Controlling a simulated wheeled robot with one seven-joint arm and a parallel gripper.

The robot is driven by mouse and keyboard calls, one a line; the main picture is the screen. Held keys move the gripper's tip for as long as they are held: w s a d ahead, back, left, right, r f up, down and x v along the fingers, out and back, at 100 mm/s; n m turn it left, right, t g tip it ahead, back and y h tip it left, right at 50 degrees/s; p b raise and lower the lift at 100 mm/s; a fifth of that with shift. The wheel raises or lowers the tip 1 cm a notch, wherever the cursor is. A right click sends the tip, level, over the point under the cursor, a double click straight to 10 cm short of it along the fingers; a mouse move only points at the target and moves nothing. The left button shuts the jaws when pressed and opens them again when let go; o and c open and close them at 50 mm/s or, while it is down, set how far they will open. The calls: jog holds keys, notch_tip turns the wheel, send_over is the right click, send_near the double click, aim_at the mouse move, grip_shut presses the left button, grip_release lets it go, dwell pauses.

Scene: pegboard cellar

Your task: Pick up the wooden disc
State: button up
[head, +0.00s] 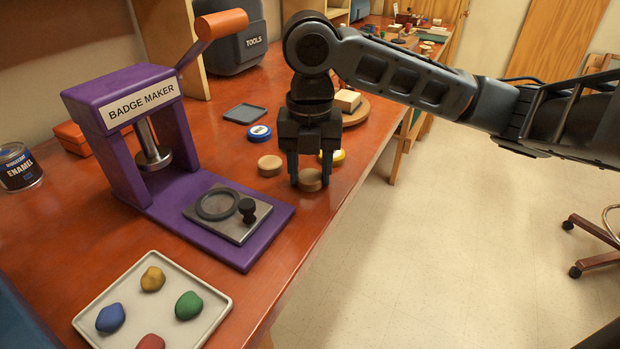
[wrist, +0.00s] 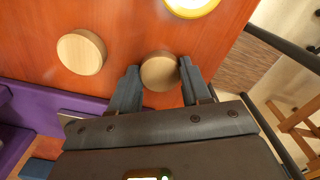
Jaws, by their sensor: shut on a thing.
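A round wooden disc (head: 310,180) is at the table's right edge side, between the fingers of my gripper (head: 309,181). In the wrist view the disc (wrist: 160,72) sits between the two fingertips of my gripper (wrist: 158,88), which is shut on it. It is low, at or close to the red-brown tabletop; I cannot tell whether it is touching. A second wooden disc (head: 270,165) lies on the table to the left of my gripper, and it also shows in the wrist view (wrist: 82,52).
A purple badge maker (head: 120,97) stands at left, with a tray (head: 222,317) of coloured lumps in front. A blue-and-white round tin (head: 259,133) and a yellow-rimmed one (head: 337,156) lie near my gripper. The table's right edge is close by, with open floor beyond.

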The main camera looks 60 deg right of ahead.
jog(key=shift+c, duration=0.7)
jog(key=shift+r, duration=0.15)
